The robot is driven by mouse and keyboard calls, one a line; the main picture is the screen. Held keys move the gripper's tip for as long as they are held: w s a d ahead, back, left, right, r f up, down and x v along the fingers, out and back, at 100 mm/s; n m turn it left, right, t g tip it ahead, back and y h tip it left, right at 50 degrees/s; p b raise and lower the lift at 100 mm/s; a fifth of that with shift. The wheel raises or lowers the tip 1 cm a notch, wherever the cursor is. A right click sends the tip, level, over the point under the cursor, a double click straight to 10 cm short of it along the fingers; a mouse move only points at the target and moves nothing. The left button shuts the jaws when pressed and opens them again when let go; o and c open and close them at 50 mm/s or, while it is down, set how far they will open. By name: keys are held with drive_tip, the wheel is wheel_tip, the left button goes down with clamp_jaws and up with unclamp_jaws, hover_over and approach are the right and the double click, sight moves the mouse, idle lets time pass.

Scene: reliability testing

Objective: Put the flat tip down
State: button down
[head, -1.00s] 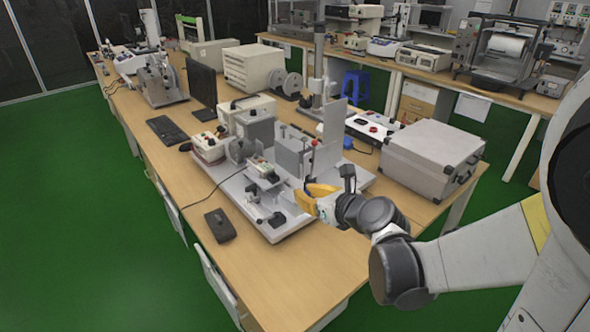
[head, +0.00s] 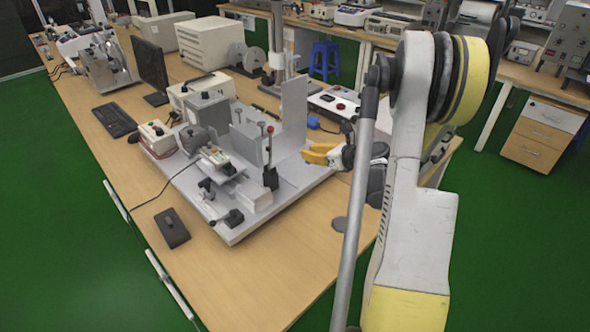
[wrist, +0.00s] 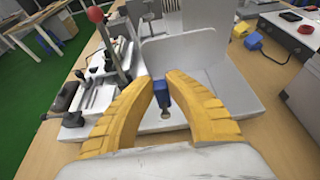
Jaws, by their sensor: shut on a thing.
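My gripper (head: 318,153) has two yellow fingers and is beside the right edge of a test rig's grey base plate (head: 232,232). In the wrist view my gripper (wrist: 163,82) is shut on a small blue piece with a grey metal end, which looks like the flat tip (wrist: 162,95). The metal end points toward the wrist camera. Behind it are the rig's bare plate surface and an upright grey plate (wrist: 185,52). In the head view the flat tip is too small to make out.
A lever with a red knob (wrist: 95,14) stands left of my fingers in the wrist view.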

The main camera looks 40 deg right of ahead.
drive_tip(key=w+d+f+b, duration=0.1)
drive_tip(key=w+f, duration=0.1)
drive_tip(key=w, duration=0.1)
drive_tip(key=w+d+f+b, duration=0.1)
drive_tip(key=w+d+f, duration=0.1)
drive_tip(key=w+f, duration=0.1)
drive_tip(key=w+d+f+b, duration=0.1)
drive_tip(key=w+f+b, duration=0.1)
drive_tip(key=w, duration=0.3)
drive_tip(key=shift+d+f, duration=0.3)
drive_tip(key=shift+s+f+b, duration=0.1)
drive_tip(key=shift+f+b, duration=1)
drive_tip(key=shift+f, duration=0.75)
drive_tip(key=shift+f, duration=0.25)
drive_tip(key=c, duration=1.5)
unclamp_jaws()
drive_tip(key=shift+o, duration=0.2)
drive_tip(key=shift+r, duration=0.1)
drive_tip(key=shift+r, duration=0.1)
